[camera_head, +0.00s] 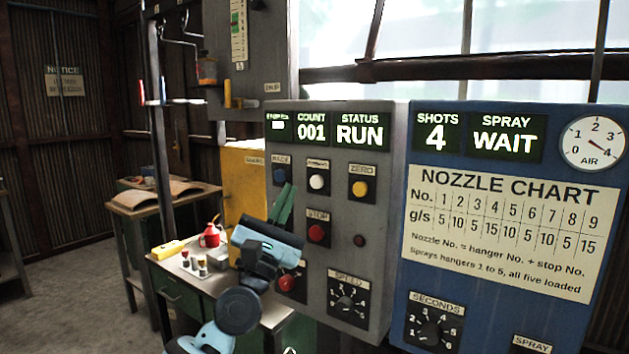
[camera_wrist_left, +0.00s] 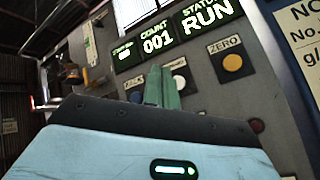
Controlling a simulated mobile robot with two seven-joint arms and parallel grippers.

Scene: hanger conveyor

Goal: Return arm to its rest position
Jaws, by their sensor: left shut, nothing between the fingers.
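My left gripper (camera_head: 284,204) is in front of the grey control panel (camera_head: 377,222), with its green fingers together and nothing between them. The fingers point up near the blue button (camera_head: 279,176) and left of the white button (camera_head: 317,181). In the left wrist view the shut fingers (camera_wrist_left: 161,88) show against the panel below the COUNT display (camera_wrist_left: 157,42); whether they touch the panel I cannot tell. The display reads COUNT 001 and STATUS RUN (camera_head: 360,134). My right gripper is not in view.
A blue panel (camera_head: 440,276) with SHOTS 4, SPRAY WAIT and a nozzle chart (camera_head: 500,229) stands at right. A green bench (camera_head: 178,296) at lower left holds a red can (camera_head: 211,236) and a yellow item (camera_head: 168,249). A yellow cabinet (camera_head: 244,187) stands behind. Floor is open at left.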

